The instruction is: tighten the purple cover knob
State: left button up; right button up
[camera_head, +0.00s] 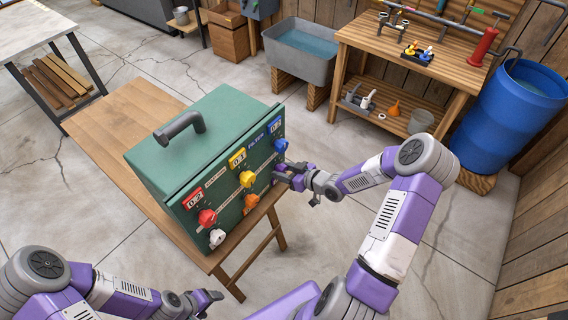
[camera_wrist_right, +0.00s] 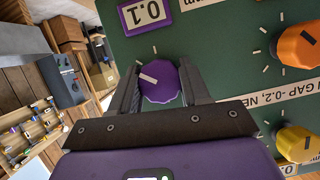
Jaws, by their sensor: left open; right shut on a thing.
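The purple cover knob (camera_wrist_right: 159,82) is on the front of the green box (camera_head: 170,170), with a white pointer mark on it and a purple "0.1" label (camera_wrist_right: 145,15) beside it. In the head view my right gripper (camera_head: 287,174) covers this knob at the panel's lower right. In the right wrist view the fingers of my right gripper (camera_wrist_right: 160,95) are on either side of the knob, shut on it. My left gripper (camera_head: 212,297) is open and empty, low in the head view, apart from the box.
The panel also carries a red knob (camera_head: 207,217), a yellow knob (camera_head: 247,178), a blue knob (camera_head: 281,145), an orange knob (camera_head: 251,201) and a white knob (camera_head: 217,238). The box stands on a wooden table (camera_head: 110,125). The floor right of it is clear.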

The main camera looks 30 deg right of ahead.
jog(key=shift+m+p, duration=0.4)
jog(key=shift+p, duration=0.25)
jog(key=o, duration=1)
jog(key=shift+o, duration=0.2)
jog(key=p+v, duration=0.1)
jog(key=v, duration=0.6)
jog(key=shift+s+d+r, duration=0.15)
jog(key=shift+s+d, duration=0.05)
